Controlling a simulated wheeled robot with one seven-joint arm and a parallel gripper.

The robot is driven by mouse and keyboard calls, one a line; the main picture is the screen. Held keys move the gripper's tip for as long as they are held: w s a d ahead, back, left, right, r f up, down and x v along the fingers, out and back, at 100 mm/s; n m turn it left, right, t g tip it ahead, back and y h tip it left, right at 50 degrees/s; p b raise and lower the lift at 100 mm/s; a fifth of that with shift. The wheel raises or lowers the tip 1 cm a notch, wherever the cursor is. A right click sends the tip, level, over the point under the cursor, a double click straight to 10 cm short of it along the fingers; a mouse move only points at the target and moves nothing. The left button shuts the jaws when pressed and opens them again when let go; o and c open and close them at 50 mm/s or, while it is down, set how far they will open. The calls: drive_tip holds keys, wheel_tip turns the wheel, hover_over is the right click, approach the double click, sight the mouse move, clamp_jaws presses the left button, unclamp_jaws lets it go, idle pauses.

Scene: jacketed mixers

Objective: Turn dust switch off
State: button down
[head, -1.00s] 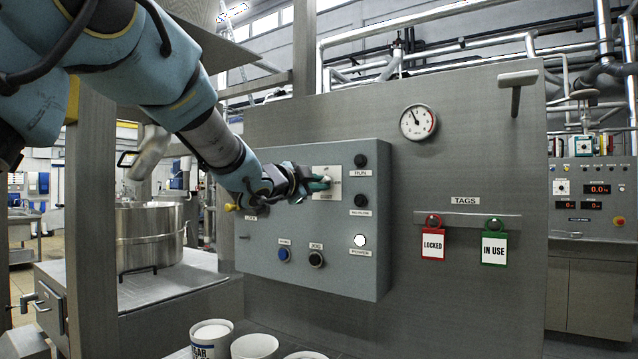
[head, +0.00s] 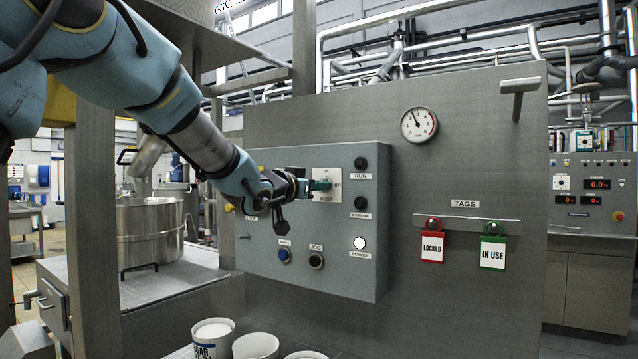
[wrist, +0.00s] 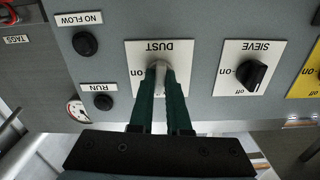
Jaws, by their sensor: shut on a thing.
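The dust switch is on a white plate (head: 333,174) on the grey control panel (head: 368,270). In the wrist view the dust plate (wrist: 136,51) appears upside down, with "on" at its left. My gripper (head: 322,185) is at this plate, its green fingers shut on the dust switch knob (wrist: 160,67). The knob's pale end shows between the fingertips and lies roughly upright in the wrist picture, not towards "on". Most of the knob is hidden by the fingers.
Run (head: 360,163) and no flow (head: 360,203) lamps are close by. Locked (head: 432,247) and in use (head: 493,256) tags hang right. White tubs (head: 255,346) stand below.

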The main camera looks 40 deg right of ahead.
drive_tip(key=shift+n, duration=0.6)
drive_tip(key=c, duration=0.9)
unclamp_jaws()
drive_tip(key=b+v, duration=0.3)
drive_tip(key=v, duration=0.8)
